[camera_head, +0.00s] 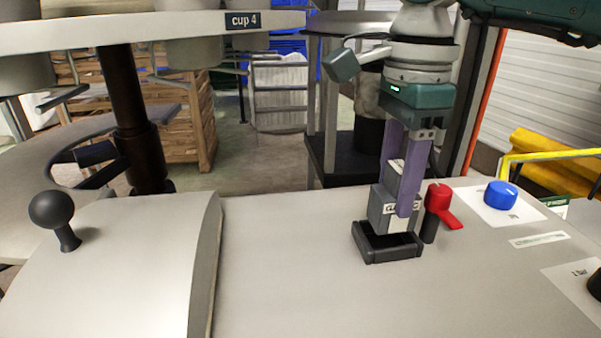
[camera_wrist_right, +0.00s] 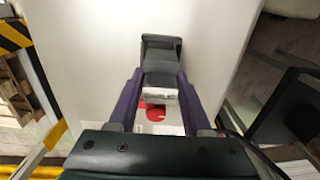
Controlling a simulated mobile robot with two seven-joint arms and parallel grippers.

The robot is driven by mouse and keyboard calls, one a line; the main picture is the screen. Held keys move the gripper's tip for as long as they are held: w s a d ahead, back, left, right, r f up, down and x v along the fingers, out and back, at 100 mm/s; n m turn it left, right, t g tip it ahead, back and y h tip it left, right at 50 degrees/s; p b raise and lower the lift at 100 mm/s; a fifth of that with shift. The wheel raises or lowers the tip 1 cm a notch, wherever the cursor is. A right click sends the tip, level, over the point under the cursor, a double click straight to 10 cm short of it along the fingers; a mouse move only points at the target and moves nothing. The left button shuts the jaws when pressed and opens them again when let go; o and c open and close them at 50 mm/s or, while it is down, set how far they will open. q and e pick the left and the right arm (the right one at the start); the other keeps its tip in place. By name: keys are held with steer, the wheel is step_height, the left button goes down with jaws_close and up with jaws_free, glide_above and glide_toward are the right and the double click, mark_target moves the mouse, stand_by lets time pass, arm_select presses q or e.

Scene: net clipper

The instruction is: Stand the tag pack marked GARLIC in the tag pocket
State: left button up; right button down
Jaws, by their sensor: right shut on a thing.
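A grey and white tag pack (camera_head: 399,223) stands upright between the purple fingers of my right gripper (camera_head: 400,200). Its label is partly covered by a finger, so I cannot read the whole word. The black tag pocket (camera_head: 372,254) is on the grey table top, directly below the pack. The pack's lower end appears within the pocket's rim; I cannot tell whether it touches the floor. In the right wrist view, the pack (camera_wrist_right: 159,97) is between both fingers and the dark pocket (camera_wrist_right: 161,42) is just beyond. My left gripper is out of view.
A red-handled black piece (camera_head: 438,198) stands close to the right of the pack and gripper. A blue round button (camera_head: 501,194) is farther right. A black ball knob (camera_head: 53,211) rises at the left. The table (camera_head: 285,280) left of the pocket is clear.

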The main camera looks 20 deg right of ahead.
mark_target(393, 206)
step_height(393, 206, down, 3)
steer(key=shift+f, duration=0.15)
steer(key=shift+f, duration=0.15)
steer(key=shift+c, duration=1.7)
jaws_free()
